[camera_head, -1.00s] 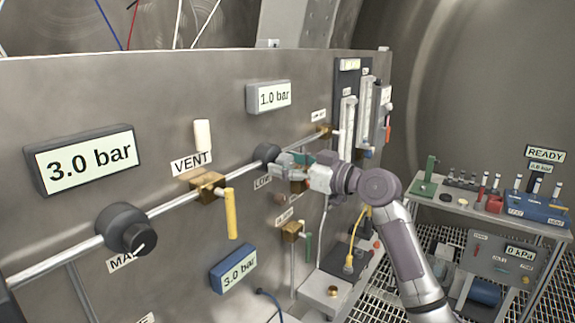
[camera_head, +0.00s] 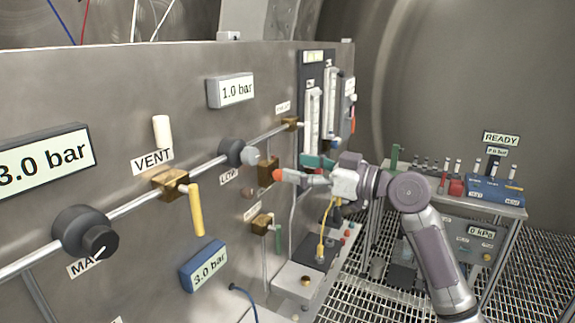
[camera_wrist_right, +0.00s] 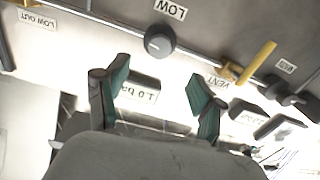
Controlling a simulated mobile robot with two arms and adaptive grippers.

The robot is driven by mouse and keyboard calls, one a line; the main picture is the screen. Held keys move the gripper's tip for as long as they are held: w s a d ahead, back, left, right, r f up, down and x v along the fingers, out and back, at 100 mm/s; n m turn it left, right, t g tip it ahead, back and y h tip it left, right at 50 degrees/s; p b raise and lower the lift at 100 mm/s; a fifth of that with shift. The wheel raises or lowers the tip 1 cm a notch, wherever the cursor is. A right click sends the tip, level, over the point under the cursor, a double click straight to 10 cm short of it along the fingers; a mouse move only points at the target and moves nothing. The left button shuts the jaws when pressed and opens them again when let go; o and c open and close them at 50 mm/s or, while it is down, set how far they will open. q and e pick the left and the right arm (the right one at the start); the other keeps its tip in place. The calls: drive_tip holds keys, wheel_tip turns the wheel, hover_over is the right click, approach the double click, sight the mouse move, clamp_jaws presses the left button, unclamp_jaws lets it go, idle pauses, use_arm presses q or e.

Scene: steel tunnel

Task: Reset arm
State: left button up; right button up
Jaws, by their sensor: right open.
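My right gripper (camera_head: 297,168) is open and empty, out in front of the panel near the knob marked LOW (camera_head: 236,152). In the right wrist view the two green-padded fingers (camera_wrist_right: 160,90) stand wide apart with nothing between them. The LOW knob also shows there (camera_wrist_right: 159,42), beyond the fingertips and apart from them. My right arm comes in from the lower right. My left gripper is not in view.
The steel panel (camera_head: 110,85) carries a MAIN knob (camera_head: 86,232), a VENT valve with a yellow handle (camera_head: 196,210), and displays reading 3.0 bar (camera_head: 205,265) and 1.0 bar (camera_head: 231,91). A cart (camera_head: 425,196) with vials and a blue box (camera_head: 495,189) stands at the right, over grating.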

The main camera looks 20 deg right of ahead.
idle(0.5)
